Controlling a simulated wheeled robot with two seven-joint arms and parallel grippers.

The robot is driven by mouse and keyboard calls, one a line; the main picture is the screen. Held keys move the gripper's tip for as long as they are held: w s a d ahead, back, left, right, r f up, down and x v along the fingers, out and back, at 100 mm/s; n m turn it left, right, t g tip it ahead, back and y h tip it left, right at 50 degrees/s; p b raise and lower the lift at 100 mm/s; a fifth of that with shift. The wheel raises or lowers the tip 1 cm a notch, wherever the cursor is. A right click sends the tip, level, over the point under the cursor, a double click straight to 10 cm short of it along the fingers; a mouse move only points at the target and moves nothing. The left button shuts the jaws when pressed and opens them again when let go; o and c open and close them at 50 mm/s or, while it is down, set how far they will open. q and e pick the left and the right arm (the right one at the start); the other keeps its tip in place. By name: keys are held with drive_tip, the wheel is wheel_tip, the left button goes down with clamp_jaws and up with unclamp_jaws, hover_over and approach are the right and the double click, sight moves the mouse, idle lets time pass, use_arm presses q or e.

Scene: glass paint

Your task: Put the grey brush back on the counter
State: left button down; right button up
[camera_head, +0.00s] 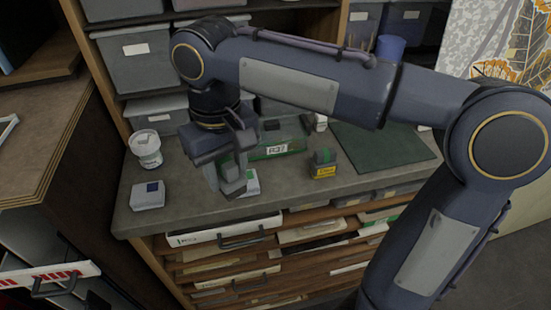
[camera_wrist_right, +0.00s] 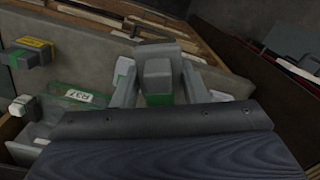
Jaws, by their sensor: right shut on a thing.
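My right gripper (camera_head: 228,178) reaches in from the right and hangs low over the left part of the grey counter (camera_head: 290,200). It is shut on a small grey, block-shaped thing with green on it, which I take to be the grey brush (camera_wrist_right: 157,75). In the right wrist view the brush sits between the two fingers of the right gripper (camera_wrist_right: 157,62). In the head view the fingers largely hide it. I cannot tell whether it touches the counter. My left gripper is not in view.
A white jar (camera_head: 146,150) and a small grey box (camera_head: 148,194) stand left of the gripper. A green box labelled R37 (camera_head: 285,147), a yellow-labelled block (camera_head: 323,165) and a green mat (camera_head: 385,147) lie to the right. Open drawers (camera_head: 225,232) are below, grey bins (camera_head: 138,65) behind.

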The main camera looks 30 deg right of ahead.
drive_tip(key=shift+w+d+r, duration=0.4)
drive_tip(key=shift+d+r, duration=0.2)
drive_tip(key=shift+d, duration=0.25)
drive_tip(key=w+d+f, duration=0.1)
drive_tip(key=d+f, duration=0.1)
drive_tip(key=d, duration=0.1)
drive_tip(key=w+d+f, duration=0.1)
drive_tip(key=d+f, duration=0.2)
drive_tip(key=d, duration=0.1)
drive_tip(key=w+d+f+p, duration=0.1)
drive_tip(key=d+f, duration=0.2)
drive_tip(key=d, duration=0.1)
drive_tip(key=shift+w+d+f, duration=0.15)
drive_tip(key=shift+w+f, duration=0.05)
drive_tip(key=shift+w, duration=0.2)
drive_tip(key=f, duration=0.1)
drive_tip(key=d+f, duration=0.1)
drive_tip(key=f, duration=0.1)
drive_tip(key=shift+w+f, duration=0.1)
drive_tip(key=shift+f, duration=0.6)
drive_tip(key=o, duration=0.9)
